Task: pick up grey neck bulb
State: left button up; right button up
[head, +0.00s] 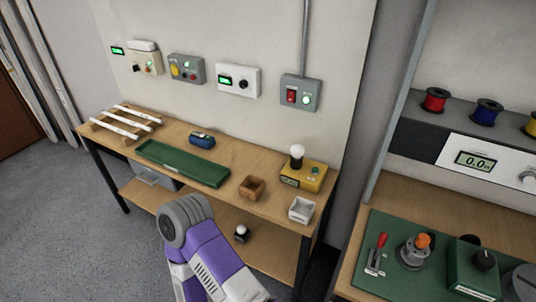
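A bulb with a white globe and a dark neck (297,154) stands upright on the yellow box on the wooden bench. A second small bulb-like thing with a white top and a dark lower part (241,233) is on the lower shelf, just right of my purple arm. The neck colours are too small to tell apart, so I cannot tell which is the grey neck bulb. One of my arms rises from the bottom middle, its rounded grey joint in front of the bench. No gripper fingers show.
The wooden bench (225,168) also holds a green tray (182,163), a blue device (201,140), a brown box (251,188), a white box (301,210) and a white-slatted rack (126,117). At right, another table carries a green mat (379,225) with parts. Grey floor is clear at left.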

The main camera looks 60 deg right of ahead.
aim_at(297, 150)
jog(key=i, duration=0.65)
jog(key=z, duration=2.25)
